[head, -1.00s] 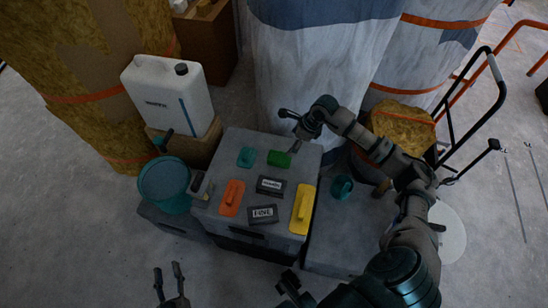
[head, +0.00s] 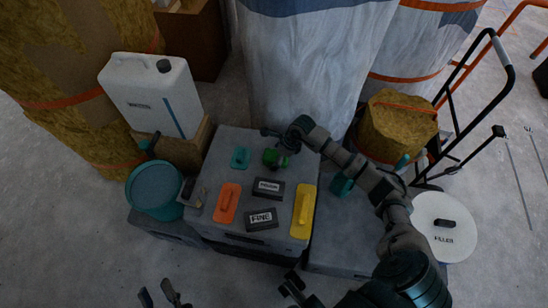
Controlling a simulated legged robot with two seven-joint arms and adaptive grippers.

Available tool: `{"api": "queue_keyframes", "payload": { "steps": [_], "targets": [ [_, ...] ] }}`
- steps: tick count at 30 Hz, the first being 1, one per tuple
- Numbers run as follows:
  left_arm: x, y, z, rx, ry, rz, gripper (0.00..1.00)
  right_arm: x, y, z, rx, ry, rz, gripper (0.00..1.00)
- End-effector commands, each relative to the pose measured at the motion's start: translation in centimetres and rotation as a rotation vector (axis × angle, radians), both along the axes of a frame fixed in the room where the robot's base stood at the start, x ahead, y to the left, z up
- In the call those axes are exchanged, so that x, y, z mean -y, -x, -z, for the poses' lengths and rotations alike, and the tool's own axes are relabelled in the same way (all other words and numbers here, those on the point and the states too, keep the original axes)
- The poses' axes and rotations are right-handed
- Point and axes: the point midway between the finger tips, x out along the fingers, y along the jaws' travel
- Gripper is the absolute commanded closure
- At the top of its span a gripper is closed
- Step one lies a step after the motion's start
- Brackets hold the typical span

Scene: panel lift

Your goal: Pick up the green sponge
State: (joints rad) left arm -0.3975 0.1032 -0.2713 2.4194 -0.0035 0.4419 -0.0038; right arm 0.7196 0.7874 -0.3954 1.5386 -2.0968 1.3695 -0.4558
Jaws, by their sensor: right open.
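The green sponge (head: 270,157) lies on the far part of the grey box top (head: 226,163). It is partly covered by my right gripper. My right gripper (head: 275,147) is open, with its fingers at the sponge, one beyond it and one near its right side. Whether the fingers touch the sponge I cannot tell. My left gripper (head: 157,293) is at the bottom edge, open and empty, well away from the box.
On the box lie a teal block (head: 240,158), an orange float (head: 227,203), a yellow float (head: 304,211) and two dark labelled blocks (head: 269,187). A teal bucket (head: 155,190) stands left, a teal cup (head: 342,185) right. A wrapped column (head: 300,75) rises behind.

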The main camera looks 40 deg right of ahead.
Motion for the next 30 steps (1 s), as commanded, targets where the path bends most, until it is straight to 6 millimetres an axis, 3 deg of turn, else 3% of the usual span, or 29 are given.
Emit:
{"api": "queue_keyframes", "payload": {
  "steps": [29, 30],
  "targets": [
    [-0.08, -0.21, 0.30, -0.005, 0.002, 0.001, 0.60, -0.16, -0.05, 0.27, 0.002, 0.001, 0.000, 0.08],
    [-0.09, -0.20, 0.30, -0.005, 0.002, 0.001, 0.60, -0.20, -0.05, 0.25, 0.002, 0.002, 0.000, 0.18]
  ]
}}
